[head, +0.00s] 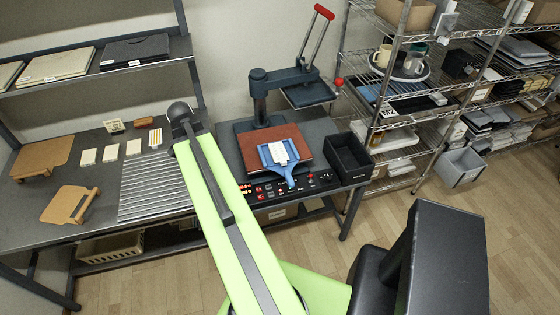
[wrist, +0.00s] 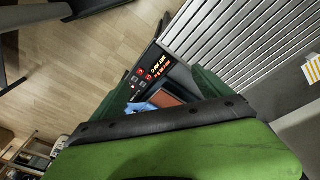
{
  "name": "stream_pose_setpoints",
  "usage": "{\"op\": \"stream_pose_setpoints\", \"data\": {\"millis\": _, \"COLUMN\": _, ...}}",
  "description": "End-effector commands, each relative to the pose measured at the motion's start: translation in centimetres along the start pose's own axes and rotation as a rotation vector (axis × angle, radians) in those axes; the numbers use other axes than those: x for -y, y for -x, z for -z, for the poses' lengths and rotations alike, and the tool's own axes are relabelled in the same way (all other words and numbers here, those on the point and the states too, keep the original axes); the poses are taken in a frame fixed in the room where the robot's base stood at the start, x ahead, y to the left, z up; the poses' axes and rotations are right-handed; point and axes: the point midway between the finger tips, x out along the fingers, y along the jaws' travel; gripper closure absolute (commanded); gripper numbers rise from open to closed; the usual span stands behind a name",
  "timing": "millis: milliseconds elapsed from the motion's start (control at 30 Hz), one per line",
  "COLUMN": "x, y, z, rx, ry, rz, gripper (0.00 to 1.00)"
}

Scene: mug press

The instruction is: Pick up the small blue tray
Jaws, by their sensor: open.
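The small blue tray (head: 272,157) lies on the red-brown plate of the mug press (head: 262,110), with a white card on it and a narrow blue handle toward the front edge. In the wrist view a small part of the blue tray (wrist: 140,107) shows between the fingers, partly hidden by the dark edge of my wrist. My gripper (wrist: 163,80) is open, its two dark green fingers spread apart with nothing between them. It is apart from the tray. In the head view I cannot make out the fingers.
A control panel with red buttons (head: 290,189) runs along the bench front. A black bin (head: 345,172) stands right of the press. A ridged metal mat (head: 150,187) lies to the left, with wooden boards (head: 70,204) beyond. A wire shelf (head: 400,120) stands at the right.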

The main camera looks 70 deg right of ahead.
Motion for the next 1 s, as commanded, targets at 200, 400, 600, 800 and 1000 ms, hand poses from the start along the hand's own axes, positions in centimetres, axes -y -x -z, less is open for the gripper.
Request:
{"op": "stream_pose_setpoints", "data": {"millis": 200, "x": -13.6, "y": -3.5, "z": 11.9, "rx": -0.049, "ry": -0.658, "rz": -0.082, "gripper": 0.12}}
{"op": "stream_pose_setpoints", "data": {"millis": 400, "x": -18.6, "y": -4.3, "z": 14.6, "rx": -0.072, "ry": -0.870, "rz": -0.109, "gripper": 0.12}}
{"op": "stream_pose_setpoints", "data": {"millis": 600, "x": -18.7, "y": -5.0, "z": 14.6, "rx": -0.074, "ry": -0.878, "rz": -0.110, "gripper": 0.12}}
{"op": "stream_pose_setpoints", "data": {"millis": 800, "x": -19.0, "y": -8.7, "z": 14.5, "rx": -0.073, "ry": -0.877, "rz": -0.109, "gripper": 0.12}}
{"op": "stream_pose_setpoints", "data": {"millis": 1000, "x": -19.4, "y": -13.1, "z": 14.6, "rx": -0.073, "ry": -0.875, "rz": -0.109, "gripper": 0.12}}
